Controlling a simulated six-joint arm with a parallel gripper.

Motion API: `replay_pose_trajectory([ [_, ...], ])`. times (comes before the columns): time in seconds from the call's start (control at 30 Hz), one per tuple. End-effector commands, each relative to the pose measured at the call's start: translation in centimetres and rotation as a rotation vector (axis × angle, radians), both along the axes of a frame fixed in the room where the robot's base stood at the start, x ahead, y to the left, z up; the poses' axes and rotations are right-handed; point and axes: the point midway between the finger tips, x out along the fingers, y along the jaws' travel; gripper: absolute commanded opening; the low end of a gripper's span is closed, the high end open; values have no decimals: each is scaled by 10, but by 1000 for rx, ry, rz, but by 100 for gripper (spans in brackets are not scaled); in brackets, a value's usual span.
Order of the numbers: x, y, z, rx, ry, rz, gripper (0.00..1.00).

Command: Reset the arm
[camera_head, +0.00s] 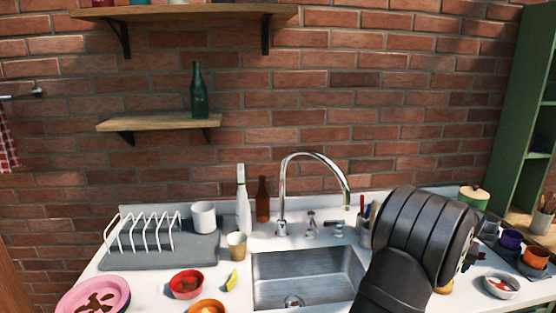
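My arm shows as a thick dark grey, ribbed link rising from the bottom edge at the right of centre in the head view. It bends to the right in front of the counter. The fingers of my gripper do not show, so I cannot see whether it holds anything. The arm hides the right rim of the sink (305,275) and part of the counter behind it.
A curved faucet (283,200) stands behind the sink. A dish rack (142,232), white bottle (243,205), brown bottle (263,200), red bowl (176,285) and pink plates (85,296) are left. Cups, including an orange one (536,257), and a white bowl (500,286) are right.

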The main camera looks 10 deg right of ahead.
Motion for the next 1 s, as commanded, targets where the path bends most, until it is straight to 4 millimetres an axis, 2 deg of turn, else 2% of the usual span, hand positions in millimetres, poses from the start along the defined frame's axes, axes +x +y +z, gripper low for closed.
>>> replay_pose_trajectory([
  [0.1, -23, -4, 13, 1, 0, -4, 71],
  [0.67, -119, -17, 70, 1, 0, -4, 71],
  [0.7, -107, -14, 66, 4, 3, 0, 71],
  [1.0, -47, -2, 54, 5, 10, -33, 71],
])
